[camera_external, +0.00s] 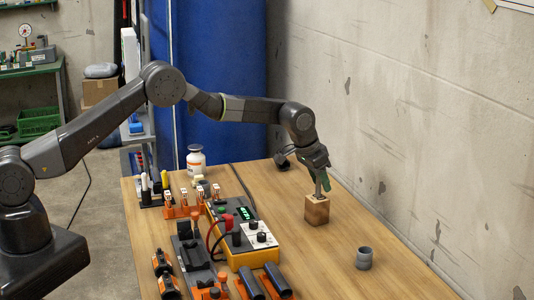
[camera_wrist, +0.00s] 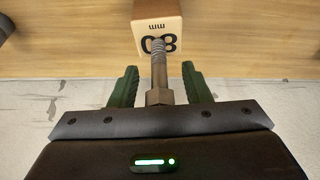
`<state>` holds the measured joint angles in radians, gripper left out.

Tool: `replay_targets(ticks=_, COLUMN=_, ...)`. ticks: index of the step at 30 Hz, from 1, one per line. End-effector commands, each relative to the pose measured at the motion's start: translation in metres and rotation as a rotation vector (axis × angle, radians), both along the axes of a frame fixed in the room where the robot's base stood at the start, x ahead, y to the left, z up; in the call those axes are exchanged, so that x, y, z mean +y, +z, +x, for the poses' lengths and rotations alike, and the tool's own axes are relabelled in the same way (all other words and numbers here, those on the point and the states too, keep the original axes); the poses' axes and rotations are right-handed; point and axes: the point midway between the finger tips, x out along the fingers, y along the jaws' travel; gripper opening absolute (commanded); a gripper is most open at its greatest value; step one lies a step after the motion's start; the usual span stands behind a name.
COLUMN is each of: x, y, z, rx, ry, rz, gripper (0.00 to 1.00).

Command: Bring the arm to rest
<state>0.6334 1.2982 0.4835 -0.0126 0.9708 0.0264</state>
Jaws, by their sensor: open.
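My gripper (camera_external: 322,183) is at the far right part of the wooden table, just above a small wooden block (camera_external: 317,210). In the wrist view my gripper (camera_wrist: 160,86) is open, with a green finger on each side. A metal bolt (camera_wrist: 159,70) with a hex head lies between the fingers, with a gap on each side. Its threaded end points to the block (camera_wrist: 155,20), which is marked "80 mm". In the outside view the bolt appears upright at the block's top. My arm reaches out over the table from the left.
A concrete wall (camera_external: 400,120) runs close along the right side. Table space between block and pipe piece is clear.

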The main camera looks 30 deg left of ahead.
Motion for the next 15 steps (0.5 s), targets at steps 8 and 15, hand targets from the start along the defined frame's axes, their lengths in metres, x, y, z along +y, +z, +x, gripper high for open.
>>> replay_targets(ticks=8, x=0.0, y=0.02, z=0.001, rx=-0.004, ry=0.0, rz=-0.003, gripper=0.43)
replay_targets(ticks=15, x=0.0, y=0.021, z=0.001, rx=-0.003, ry=0.0, rz=-0.002, gripper=0.43)
